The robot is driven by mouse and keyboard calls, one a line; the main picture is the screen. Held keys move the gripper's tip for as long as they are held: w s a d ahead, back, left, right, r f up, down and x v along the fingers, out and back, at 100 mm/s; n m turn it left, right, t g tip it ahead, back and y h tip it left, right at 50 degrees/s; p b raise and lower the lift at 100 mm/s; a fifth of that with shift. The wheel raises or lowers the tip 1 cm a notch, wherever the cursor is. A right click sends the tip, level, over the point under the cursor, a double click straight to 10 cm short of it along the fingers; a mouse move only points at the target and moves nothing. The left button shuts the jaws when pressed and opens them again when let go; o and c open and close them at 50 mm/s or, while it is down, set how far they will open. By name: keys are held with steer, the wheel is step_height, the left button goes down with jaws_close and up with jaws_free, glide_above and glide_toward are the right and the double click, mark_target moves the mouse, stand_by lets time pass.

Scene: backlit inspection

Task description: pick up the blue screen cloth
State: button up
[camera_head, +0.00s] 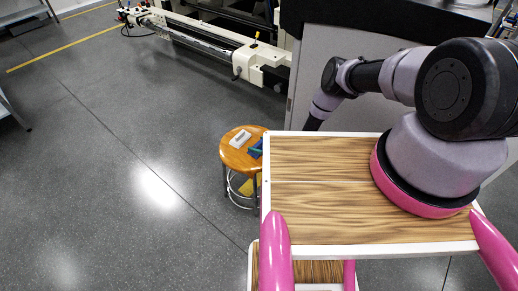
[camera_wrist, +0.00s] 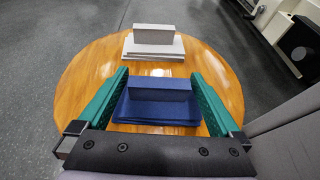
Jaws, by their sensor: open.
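The blue screen cloth (camera_wrist: 158,104) lies on a round wooden stool (camera_wrist: 82,75) in the wrist view. It looks like a flat folded base with an upright blue block part on top. My gripper (camera_wrist: 158,80) is open, with one green finger on each side of the cloth and gaps between. The fingers do not touch it as far as I can see. In the head view the stool (camera_head: 231,157) stands left of my wooden deck, and the blue cloth (camera_head: 257,146) shows only in part at its right edge. My gripper is mostly hidden there.
A light grey item (camera_wrist: 153,42) of similar shape lies on the stool beyond the blue cloth. A grey cabinet (camera_head: 340,85) stands behind my arm. A long white machine (camera_head: 215,40) runs along the back. The floor to the left is clear.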

steer(key=c, duration=1.1)
steer(key=shift+r, duration=0.15)
